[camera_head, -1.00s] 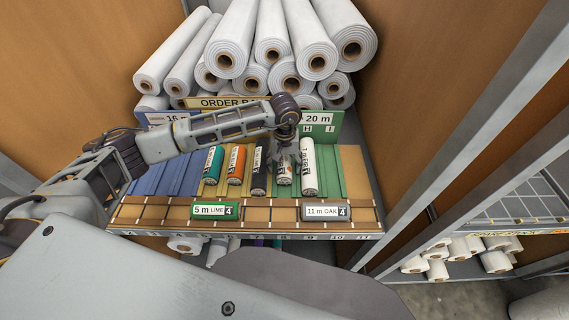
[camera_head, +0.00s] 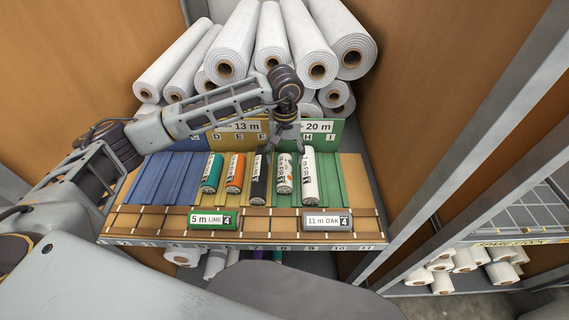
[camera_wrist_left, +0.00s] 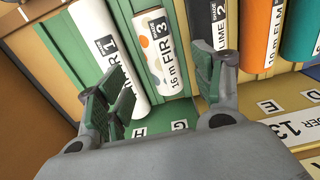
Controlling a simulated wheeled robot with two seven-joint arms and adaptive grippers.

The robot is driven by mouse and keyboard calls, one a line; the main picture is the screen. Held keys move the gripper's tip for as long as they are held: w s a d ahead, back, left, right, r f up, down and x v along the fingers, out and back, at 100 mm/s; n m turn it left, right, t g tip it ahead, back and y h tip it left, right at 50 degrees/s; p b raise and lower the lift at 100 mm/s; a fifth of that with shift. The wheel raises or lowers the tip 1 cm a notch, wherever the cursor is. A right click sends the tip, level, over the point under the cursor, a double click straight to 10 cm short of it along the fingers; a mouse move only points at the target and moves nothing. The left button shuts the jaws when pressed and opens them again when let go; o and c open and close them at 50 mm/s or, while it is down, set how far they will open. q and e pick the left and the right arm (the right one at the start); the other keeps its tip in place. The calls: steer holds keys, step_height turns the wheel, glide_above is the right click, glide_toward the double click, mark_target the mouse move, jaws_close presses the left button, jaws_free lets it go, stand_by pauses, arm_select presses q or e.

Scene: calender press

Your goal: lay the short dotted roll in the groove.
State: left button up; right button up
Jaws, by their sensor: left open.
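The short dotted roll (camera_head: 284,178), white with orange and dark spots, lies on the green grooved part of the shelf, between a black roll (camera_head: 259,178) and a longer white roll (camera_head: 309,178). In the left wrist view the dotted roll (camera_wrist_left: 161,50) reads "16 m FIR 3". My left gripper (camera_head: 287,146) is open and empty near the back end of the dotted roll. In the wrist view my left gripper (camera_wrist_left: 160,90) has its fingers spread, with the roll beyond them. The groove under the roll is mostly hidden. My right gripper is out of view.
A teal roll (camera_head: 212,173) and an orange roll (camera_head: 235,173) lie to the left on yellow grooves. Blue grooves (camera_head: 165,180) are empty. Large white rolls (camera_head: 270,40) are stacked behind. Lettered sign boards (camera_head: 319,132) stand at the grooves' back.

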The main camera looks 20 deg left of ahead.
mark_target(284, 170)
arm_select(q)
steer(key=shift+r+b, duration=0.3)
steer(key=shift+r, duration=1.35)
